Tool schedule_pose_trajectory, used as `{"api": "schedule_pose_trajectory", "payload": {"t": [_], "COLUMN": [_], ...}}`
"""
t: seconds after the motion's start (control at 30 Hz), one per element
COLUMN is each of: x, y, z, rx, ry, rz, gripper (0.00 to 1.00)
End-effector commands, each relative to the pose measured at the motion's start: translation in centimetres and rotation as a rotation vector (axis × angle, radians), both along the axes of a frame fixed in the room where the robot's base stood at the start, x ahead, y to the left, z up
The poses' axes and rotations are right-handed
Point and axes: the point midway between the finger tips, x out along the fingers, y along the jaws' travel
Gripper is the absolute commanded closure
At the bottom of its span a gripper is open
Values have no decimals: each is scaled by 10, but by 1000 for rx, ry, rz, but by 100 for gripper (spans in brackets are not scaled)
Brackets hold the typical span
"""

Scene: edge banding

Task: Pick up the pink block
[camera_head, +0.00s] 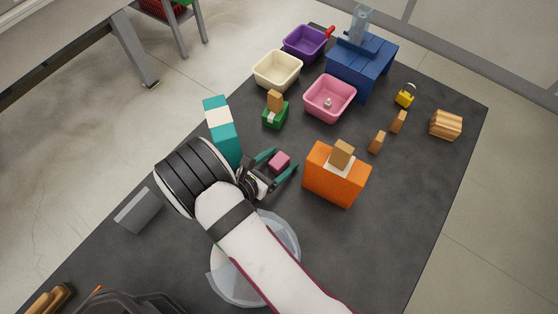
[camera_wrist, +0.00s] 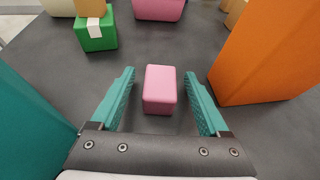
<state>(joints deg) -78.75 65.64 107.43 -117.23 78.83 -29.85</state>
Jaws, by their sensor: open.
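A small pink block (camera_head: 279,161) lies on the dark grey table top (camera_head: 410,200). In the wrist view the pink block (camera_wrist: 160,89) sits between the two teal fingers, with a gap on each side. My gripper (camera_head: 279,160) is open, low over the table, and its fingers reach on either side of the block. In the wrist view my gripper (camera_wrist: 160,85) holds nothing and its fingers do not touch the block.
An orange box (camera_head: 336,178) stands close on the right and a teal box (camera_head: 222,128) on the left. A green block (camera_head: 274,114), pink bin (camera_head: 329,99), cream bin (camera_head: 277,71), purple bin (camera_head: 304,43) and blue box (camera_head: 361,64) stand farther back. A clear bowl (camera_head: 285,236) is under my arm.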

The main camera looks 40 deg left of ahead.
Motion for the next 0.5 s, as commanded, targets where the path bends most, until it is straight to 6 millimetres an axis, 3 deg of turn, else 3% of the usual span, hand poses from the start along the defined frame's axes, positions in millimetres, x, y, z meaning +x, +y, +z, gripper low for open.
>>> {"api": "schedule_pose_trajectory", "payload": {"t": [0.13, 0.5], "x": [0, -1], "y": [0, 0], "z": [0, 0], "rx": [0, 1], "ry": [0, 0], "rz": [0, 0], "gripper": [25, 91]}}
